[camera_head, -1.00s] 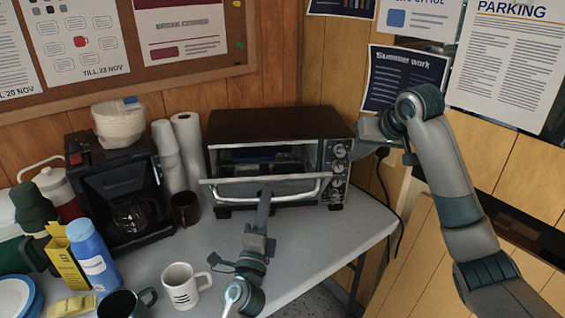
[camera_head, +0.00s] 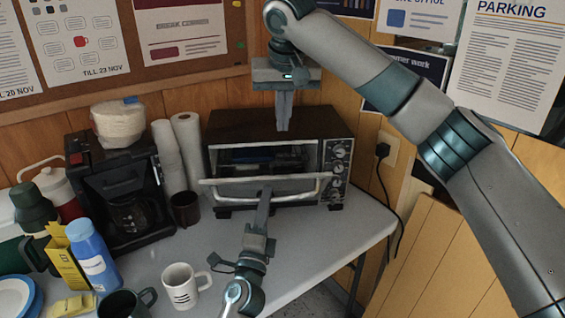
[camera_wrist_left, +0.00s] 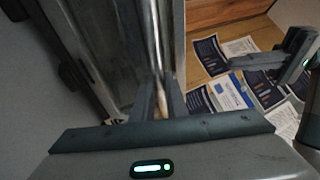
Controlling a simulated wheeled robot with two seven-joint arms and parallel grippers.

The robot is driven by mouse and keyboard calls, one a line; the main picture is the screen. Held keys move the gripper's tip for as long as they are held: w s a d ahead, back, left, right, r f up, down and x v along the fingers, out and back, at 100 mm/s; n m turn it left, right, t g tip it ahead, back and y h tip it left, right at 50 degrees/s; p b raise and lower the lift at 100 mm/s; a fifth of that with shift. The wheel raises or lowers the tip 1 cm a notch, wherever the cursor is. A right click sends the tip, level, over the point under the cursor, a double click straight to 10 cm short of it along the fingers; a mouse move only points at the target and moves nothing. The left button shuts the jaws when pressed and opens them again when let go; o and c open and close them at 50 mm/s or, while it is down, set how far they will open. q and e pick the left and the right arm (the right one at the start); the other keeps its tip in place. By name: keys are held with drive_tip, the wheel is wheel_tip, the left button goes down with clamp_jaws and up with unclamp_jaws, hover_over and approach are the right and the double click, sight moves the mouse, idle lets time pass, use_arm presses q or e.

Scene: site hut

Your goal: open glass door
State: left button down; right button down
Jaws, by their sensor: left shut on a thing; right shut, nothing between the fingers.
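The toaster oven (camera_head: 335,150) stands at the back of the table against the wood wall. Its glass door (camera_head: 235,192) is partly open, tilted out at the top, with a dark gap above it showing the inside. My left gripper (camera_head: 266,192) is shut on the door's silver handle (camera_head: 312,192), near its middle. In the left wrist view the fingers (camera_wrist_left: 157,100) close on the handle bar (camera_wrist_left: 158,45). My right gripper (camera_head: 283,128) is shut and empty, pointing down above or just in front of the oven's top; I cannot tell if it touches.
A coffee maker (camera_head: 108,185), stacked cups (camera_head: 167,150) and a dark brown mug (camera_head: 186,209) stand left of the oven. A white mug (camera_head: 181,286) and a blue bottle (camera_head: 92,255) are nearer the front. The table (camera_head: 335,230) is clear at front right.

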use_arm(q)
drive_tip(key=shift+f, duration=0.1)
use_arm(e)
drive_tip(key=shift+f, duration=0.15)
hover_over(282, 176)
drive_tip(key=w, duration=0.4)
wheel_tip(282, 176, down, 9)
drive_tip(key=shift+s+f, duration=0.4)
drive_tip(key=shift+s, duration=0.2)
drive_tip(key=shift+s+f, duration=0.4)
drive_tip(key=shift+s, duration=0.2)
drive_tip(key=shift+s+d+f, duration=0.1)
drive_tip(key=shift+s+f, duration=0.25)
drive_tip(key=shift+s, duration=0.2)
use_arm(q)
drive_tip(key=shift+w+a, duration=0.1)
use_arm(e)
drive_tip(key=shift+s+f+t, duration=0.3)
drive_tip(key=shift+s+f, duration=0.2)
drive_tip(key=shift+s, duration=0.25)
